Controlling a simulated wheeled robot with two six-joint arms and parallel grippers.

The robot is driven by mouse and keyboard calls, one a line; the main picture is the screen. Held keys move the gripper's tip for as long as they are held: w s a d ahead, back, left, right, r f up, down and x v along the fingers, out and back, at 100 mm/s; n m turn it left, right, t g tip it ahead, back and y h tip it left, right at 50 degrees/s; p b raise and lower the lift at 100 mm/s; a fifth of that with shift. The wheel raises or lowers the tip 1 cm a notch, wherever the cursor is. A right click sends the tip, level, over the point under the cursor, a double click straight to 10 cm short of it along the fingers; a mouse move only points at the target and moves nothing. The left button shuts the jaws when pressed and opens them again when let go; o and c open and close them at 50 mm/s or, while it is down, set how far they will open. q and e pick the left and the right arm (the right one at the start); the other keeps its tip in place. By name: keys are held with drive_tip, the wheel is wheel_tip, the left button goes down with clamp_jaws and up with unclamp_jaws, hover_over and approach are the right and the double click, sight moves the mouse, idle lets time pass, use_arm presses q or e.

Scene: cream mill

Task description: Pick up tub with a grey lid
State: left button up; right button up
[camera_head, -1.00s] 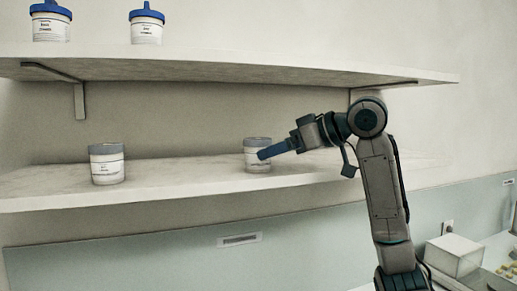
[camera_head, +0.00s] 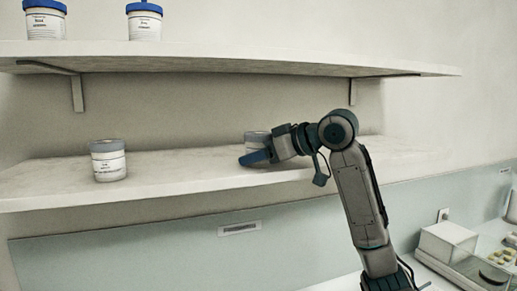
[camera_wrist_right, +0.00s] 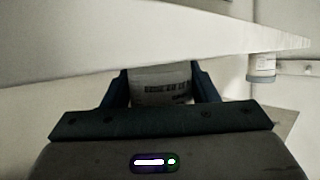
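A white tub with a grey lid (camera_head: 256,137) stands on the lower shelf, its lower part hidden by my right gripper (camera_head: 255,157). In the right wrist view the labelled side of this tub (camera_wrist_right: 162,86) fills most of the gap between the two fingers of my right gripper (camera_wrist_right: 162,90). The fingers are spread on either side of it, with no clear grip visible. A second white tub with a grey lid (camera_head: 108,161) stands farther left on the same shelf; a grey-lidded tub (camera_wrist_right: 261,68) also shows in the right wrist view. My left gripper is out of view.
The lower shelf (camera_head: 60,189) is clear between the two tubs. The upper shelf (camera_head: 240,55) overhangs it and holds two blue-lidded tubs (camera_head: 45,20) (camera_head: 145,22). A pale box (camera_head: 447,240) and a tray of small items (camera_head: 485,268) stand at the lower right.

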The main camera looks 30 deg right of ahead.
sight(259, 145)
drive_tip(key=c, duration=0.4)
drive_tip(key=shift+r, duration=0.2)
drive_tip(key=shift+r+b, duration=0.7)
drive_tip(key=shift+r, duration=0.5)
drive_tip(key=s+a+b, duration=0.1)
drive_tip(key=s, duration=0.1)
drive_tip(key=s+a+b, duration=0.1)
drive_tip(key=s+a, duration=0.1)
drive_tip(key=s+a+r+b, duration=0.1)
drive_tip(key=s+b, duration=0.1)
drive_tip(key=shift+s+a+r, duration=0.1)
drive_tip(key=shift+s+a, duration=0.2)
drive_tip(key=shift+s, duration=0.1)
drive_tip(key=s+a+p, duration=0.1)
drive_tip(key=s, duration=0.1)
drive_tip(key=s+a+p, duration=0.2)
drive_tip(key=s+a+r+p, duration=0.1)
drive_tip(key=s+p, duration=0.1)
drive_tip(key=shift+s+a, duration=0.2)
drive_tip(key=shift+a, duration=0.05)
drive_tip(key=shift+d, duration=0.1)
